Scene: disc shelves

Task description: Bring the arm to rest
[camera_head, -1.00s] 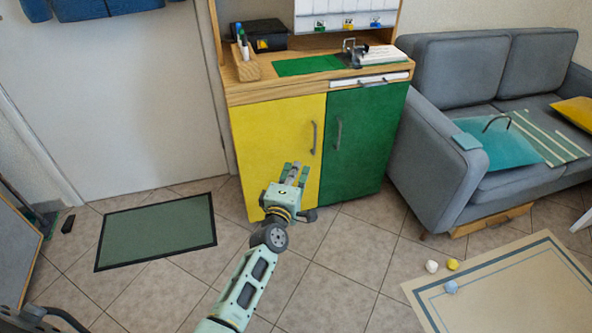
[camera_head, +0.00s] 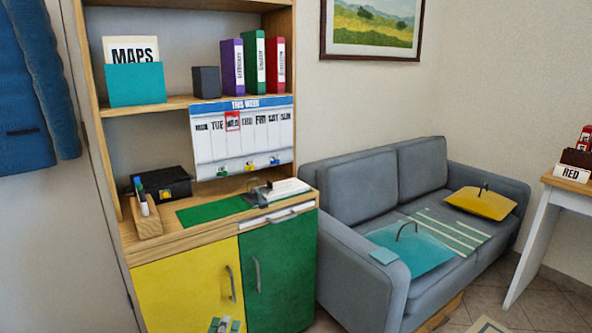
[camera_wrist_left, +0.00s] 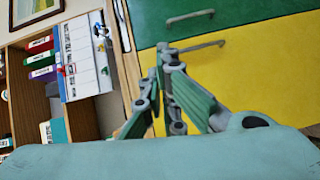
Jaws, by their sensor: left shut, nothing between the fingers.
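My left gripper (camera_head: 224,325) just shows at the bottom edge of the head view, in front of the cabinet's yellow door (camera_head: 188,287). In the left wrist view the left gripper (camera_wrist_left: 166,58) has its fingers together with nothing between them. It points toward the green door (camera_wrist_left: 225,20) and the yellow door (camera_wrist_left: 265,75) with their grey handles. The rest of the left arm is out of the head view. My right gripper is not in view.
The wooden cabinet has a counter with a green mat (camera_head: 213,209), a pen holder (camera_head: 145,216) and a black box (camera_head: 160,184). A grey sofa (camera_head: 345,245) stands to the right. A white-legged table (camera_head: 528,240) is at the far right.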

